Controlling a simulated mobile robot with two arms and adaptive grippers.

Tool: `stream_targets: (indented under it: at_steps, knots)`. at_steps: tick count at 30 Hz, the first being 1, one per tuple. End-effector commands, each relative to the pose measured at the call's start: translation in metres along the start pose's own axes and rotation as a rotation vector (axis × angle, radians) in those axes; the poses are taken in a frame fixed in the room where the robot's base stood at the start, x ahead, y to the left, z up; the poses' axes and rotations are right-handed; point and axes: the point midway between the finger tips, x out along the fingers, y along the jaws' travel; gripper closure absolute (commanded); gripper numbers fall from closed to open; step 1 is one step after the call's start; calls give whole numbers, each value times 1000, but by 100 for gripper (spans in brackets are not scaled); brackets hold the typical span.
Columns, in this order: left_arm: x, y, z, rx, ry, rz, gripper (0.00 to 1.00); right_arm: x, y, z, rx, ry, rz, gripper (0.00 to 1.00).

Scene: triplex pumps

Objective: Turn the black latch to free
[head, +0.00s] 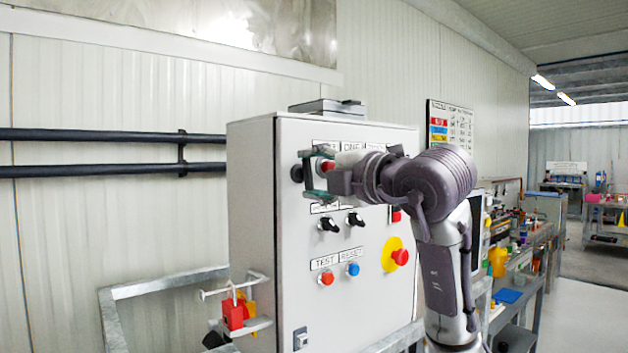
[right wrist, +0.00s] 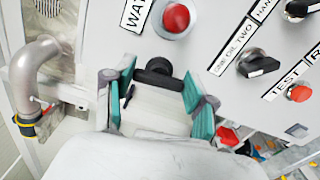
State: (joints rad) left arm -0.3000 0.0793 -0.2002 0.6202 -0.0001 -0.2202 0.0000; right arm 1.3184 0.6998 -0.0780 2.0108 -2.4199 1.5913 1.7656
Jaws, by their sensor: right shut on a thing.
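The black latch (right wrist: 158,74) is on the front of the grey control cabinet (head: 345,275), near its upper left edge. In the right wrist view it lies between the two teal-padded fingers of my right gripper (right wrist: 153,100). In the head view my right gripper (head: 309,175) is at the cabinet's upper left, reaching in from the right. It is shut on the black latch, and the fingers partly hide the latch there. The exact angle of the latch is hard to read. My left gripper is not in view.
A red button (right wrist: 176,17) is close beside the latch. Black selector switches (head: 329,225), test and reset buttons and a yellow-backed emergency stop (head: 395,253) are lower on the panel. A red padlock (head: 235,312) hangs at the lower left. A cluttered bench (head: 530,245) stands right.

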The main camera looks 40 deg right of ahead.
Motion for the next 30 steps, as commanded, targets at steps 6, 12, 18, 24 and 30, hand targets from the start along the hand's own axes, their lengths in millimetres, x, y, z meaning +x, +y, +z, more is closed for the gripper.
stream_targets:
  at_steps: [6, 12, 18, 24, 30]
  knots:
    - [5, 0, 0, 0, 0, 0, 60, -1, 0, 1, 103, -3, 3, 79]
    - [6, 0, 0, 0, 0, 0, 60, 0, 0, 1, 149, -3, 2, 79]
    - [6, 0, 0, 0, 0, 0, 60, 0, 0, 1, 161, -3, 1, 79]
    - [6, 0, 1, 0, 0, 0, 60, 0, 0, 1, 161, -2, 1, 79]
    - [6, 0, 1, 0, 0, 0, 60, 0, -1, 1, 160, -2, 0, 33]
